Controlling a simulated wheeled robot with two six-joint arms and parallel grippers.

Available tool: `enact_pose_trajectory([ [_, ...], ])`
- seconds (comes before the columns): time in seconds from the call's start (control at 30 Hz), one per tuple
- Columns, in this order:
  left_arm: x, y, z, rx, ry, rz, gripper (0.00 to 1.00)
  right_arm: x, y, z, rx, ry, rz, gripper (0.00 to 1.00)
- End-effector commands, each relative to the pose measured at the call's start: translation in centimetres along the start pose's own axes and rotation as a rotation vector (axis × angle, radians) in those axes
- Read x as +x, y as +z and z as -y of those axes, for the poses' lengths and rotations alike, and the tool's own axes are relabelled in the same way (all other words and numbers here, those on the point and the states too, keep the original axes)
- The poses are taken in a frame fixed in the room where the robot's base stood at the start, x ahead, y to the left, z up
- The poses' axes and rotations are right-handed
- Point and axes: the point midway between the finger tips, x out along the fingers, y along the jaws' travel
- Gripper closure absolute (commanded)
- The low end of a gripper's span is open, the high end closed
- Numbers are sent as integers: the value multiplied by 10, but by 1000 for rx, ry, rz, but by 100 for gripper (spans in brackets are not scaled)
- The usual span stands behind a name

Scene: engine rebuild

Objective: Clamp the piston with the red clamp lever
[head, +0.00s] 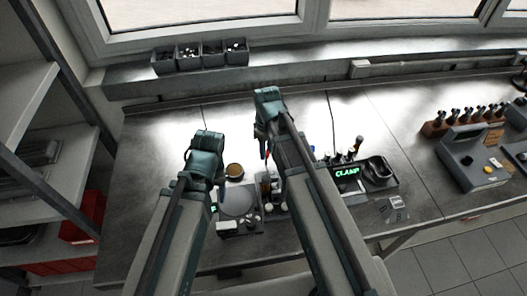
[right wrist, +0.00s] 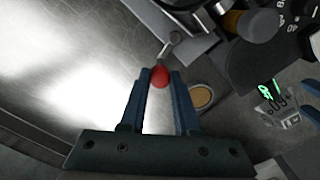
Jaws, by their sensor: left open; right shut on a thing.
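The red knob of the clamp lever (right wrist: 159,77) sits between the two blue fingers of my right gripper (right wrist: 160,85) in the right wrist view. The fingers are shut on it. Its thin metal rod (right wrist: 169,48) runs up to a metal block. In the head view, a bit of red (head: 267,156) shows below my right gripper (head: 263,140). My left gripper (head: 214,201) is open beside the grey round plate (head: 238,203), mostly hidden by my own arm. I cannot make out the piston for certain; my right arm covers part of the fixture.
A brown-topped round container (head: 235,170) stands behind the plate. Small bins (head: 200,57) sit on the back ledge. The left and back of the bench are clear.

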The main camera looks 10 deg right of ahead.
Motion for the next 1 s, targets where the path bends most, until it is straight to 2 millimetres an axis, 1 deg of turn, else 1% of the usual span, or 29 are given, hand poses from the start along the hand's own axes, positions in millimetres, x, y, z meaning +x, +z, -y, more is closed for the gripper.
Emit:
enact_pose_trajectory([
  [0.3,0,0,0,0,0,0,50,0,8,-11,301,0,0,100],
  [0.6,0,0,0,0,0,0,50,0,17,-17,574,0,0,100],
  [0.8,0,0,0,0,0,0,50,0,23,-20,723,0,0,100],
  [1.0,0,0,0,0,0,0,50,0,27,-21,831,0,0,100],
])
